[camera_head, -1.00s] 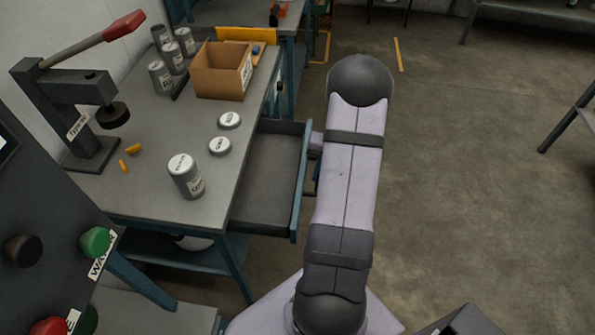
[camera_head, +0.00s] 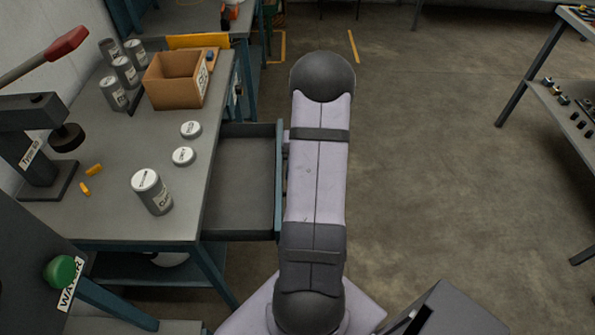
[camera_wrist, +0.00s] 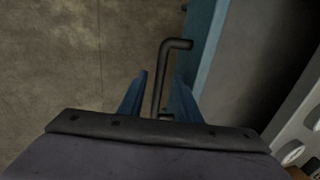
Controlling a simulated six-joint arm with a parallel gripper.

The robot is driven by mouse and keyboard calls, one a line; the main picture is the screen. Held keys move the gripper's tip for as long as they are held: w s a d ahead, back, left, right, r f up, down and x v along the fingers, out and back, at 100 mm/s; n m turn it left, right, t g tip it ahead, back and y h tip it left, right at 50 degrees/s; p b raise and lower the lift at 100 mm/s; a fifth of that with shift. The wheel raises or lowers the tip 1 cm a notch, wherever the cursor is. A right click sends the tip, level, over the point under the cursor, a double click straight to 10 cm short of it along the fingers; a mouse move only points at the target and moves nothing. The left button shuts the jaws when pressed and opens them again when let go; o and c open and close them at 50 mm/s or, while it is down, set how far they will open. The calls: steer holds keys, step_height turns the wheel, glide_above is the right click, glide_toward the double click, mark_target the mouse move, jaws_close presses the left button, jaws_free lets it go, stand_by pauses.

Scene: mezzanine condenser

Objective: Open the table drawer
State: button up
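The table drawer (camera_head: 243,180) stands pulled out from the right side of the grey-topped table (camera_head: 125,212). Its inside looks empty. Its teal front panel shows in the wrist view (camera_wrist: 205,45), with a dark bent bar handle (camera_wrist: 176,44) on it. My gripper (camera_wrist: 161,76) has its two blue fingers apart, one on each side of the handle bar. A gap shows beside the bar, and I cannot tell whether either finger touches it. In the head view my arm hides the gripper and the handle.
On the table stand a cardboard box (camera_head: 172,88), a labelled canister (camera_head: 152,193), more canisters behind, two round lids (camera_head: 184,156) and a red-handled press (camera_head: 40,150). A shelf rack (camera_head: 560,110) stands at right. The floor (camera_head: 430,150) between is clear.

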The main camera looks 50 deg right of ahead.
step_height(320, 180, up, 7)
steer(key=s+d, duration=0.1)
steer(key=shift+b, duration=0.4)
stand_by(0.4)
steer(key=s+a+f+g+p, duration=0.1)
steer(key=s+a+f+g, duration=0.15)
steer(key=s+a, duration=0.85)
steer(key=w+a+r+n+p, duration=0.1)
steer(key=a+r+n+p, duration=0.2)
steer(key=a+r, duration=0.3)
steer(key=w+a+r+n+h+p, duration=0.1)
steer(key=a+r+n+p, duration=0.2)
steer(key=a, duration=1.1)
step_height(320, 180, up, 4)
steer(key=n+t, duration=0.1)
steer(key=n, duration=0.2)
steer(key=shift+w+a+r+h, duration=0.15)
steer(key=shift+w+r+h, duration=0.05)
steer(key=shift+w+h, duration=0.15)
